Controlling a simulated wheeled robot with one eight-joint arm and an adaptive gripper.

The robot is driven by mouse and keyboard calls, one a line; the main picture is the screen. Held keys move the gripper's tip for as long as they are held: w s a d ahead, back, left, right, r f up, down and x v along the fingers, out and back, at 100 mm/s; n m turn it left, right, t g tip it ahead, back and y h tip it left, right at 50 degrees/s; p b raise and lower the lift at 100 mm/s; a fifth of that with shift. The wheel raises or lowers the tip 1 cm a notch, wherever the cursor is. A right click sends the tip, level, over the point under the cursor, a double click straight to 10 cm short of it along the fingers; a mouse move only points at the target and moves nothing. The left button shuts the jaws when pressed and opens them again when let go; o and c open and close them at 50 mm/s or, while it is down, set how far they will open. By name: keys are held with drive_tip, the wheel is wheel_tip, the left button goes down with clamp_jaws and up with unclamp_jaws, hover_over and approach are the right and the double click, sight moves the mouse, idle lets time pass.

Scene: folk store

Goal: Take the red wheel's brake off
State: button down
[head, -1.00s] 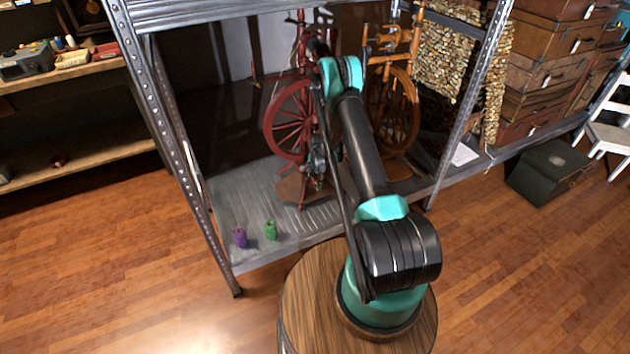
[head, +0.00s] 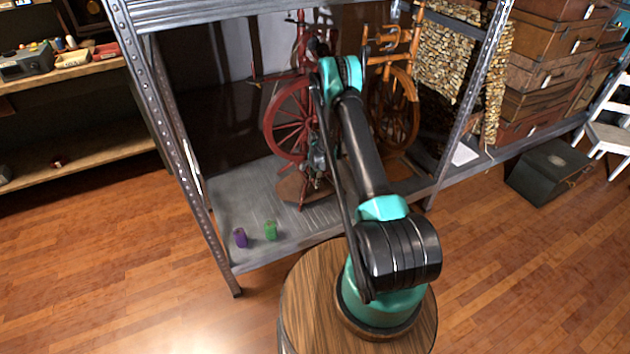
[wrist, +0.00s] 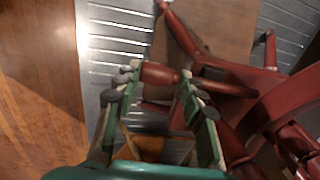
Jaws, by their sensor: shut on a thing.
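The red spinning wheel (head: 285,119) stands upright on the lower metal shelf, partly hidden behind my arm. In the wrist view its red turned wooden parts (wrist: 272,108) fill the right side. My gripper (head: 317,160) is low at the front right of the red wheel; in the wrist view my gripper (wrist: 159,76) has its green fingers on both sides of a short red turned piece (wrist: 160,74) and is shut on it. I cannot tell for sure whether this piece is the brake.
An orange-brown spinning wheel (head: 404,105) stands close on the right. A purple spool (head: 240,238) and a green spool (head: 270,230) stand at the shelf's front left. A metal post (head: 170,125) rises at the left; the shelf (head: 240,195) between is bare.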

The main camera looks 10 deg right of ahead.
drive_tip(key=shift+w+r+g+h, duration=0.25)
drive_tip(key=shift+r+g, duration=0.45)
drive_tip(key=shift+g, duration=0.4)
drive_tip(key=c, duration=0.9)
unclamp_jaws()
drive_tip(key=shift+s, duration=0.1)
